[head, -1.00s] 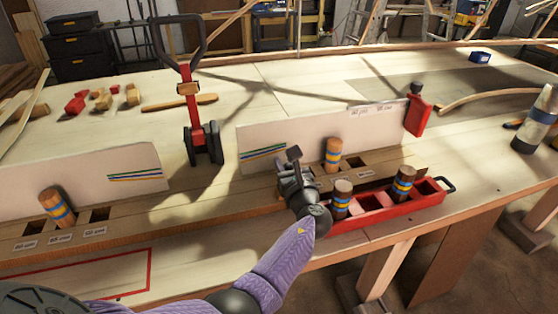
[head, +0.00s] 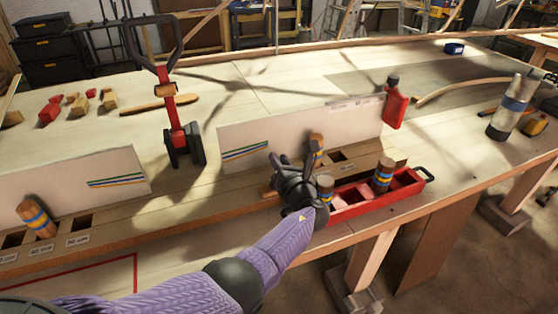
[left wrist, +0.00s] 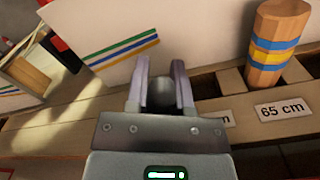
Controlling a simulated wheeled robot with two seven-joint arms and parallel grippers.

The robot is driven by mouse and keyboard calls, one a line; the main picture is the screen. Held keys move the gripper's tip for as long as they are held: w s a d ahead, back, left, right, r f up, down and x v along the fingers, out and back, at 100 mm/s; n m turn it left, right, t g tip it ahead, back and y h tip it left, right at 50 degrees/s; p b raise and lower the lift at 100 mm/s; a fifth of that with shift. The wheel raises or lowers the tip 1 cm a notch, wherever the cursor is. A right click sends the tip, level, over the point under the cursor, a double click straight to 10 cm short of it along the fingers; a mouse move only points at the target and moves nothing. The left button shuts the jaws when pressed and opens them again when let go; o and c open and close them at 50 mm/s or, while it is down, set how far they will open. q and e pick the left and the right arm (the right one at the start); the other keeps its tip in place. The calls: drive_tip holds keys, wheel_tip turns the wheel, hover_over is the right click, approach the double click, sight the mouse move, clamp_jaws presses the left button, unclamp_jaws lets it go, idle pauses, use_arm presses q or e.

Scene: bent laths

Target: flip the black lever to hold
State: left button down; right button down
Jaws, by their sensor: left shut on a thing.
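A red upright tool (head: 176,115) with a black looped handle (head: 150,48) stands on the bench at left centre in the head view. I cannot tell whether this handle is the black lever, and no "hold" mark is readable. My left gripper (head: 308,160) is over the front wooden strip, in front of a banded peg (head: 318,141). In the left wrist view, its fingers (left wrist: 160,90) are closed around a dark grey rounded thing (left wrist: 161,92), which I cannot identify. My right gripper is not in view.
A white panel (head: 270,130) stands behind the strip. A red tray (head: 405,184) with banded pegs lies right of my gripper. A red bottle-like thing (head: 396,105) is at the panel's right end. In the wrist view, a peg (left wrist: 275,45) stands by the "65 cm" label (left wrist: 285,110).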

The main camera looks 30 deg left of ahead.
use_arm(q)
drive_tip(key=shift+c, duration=2.4)
unclamp_jaws()
drive_tip(key=shift+r, duration=0.1)
wheel_tip(320, 180, up, 10)
drive_tip(key=p, duration=0.6)
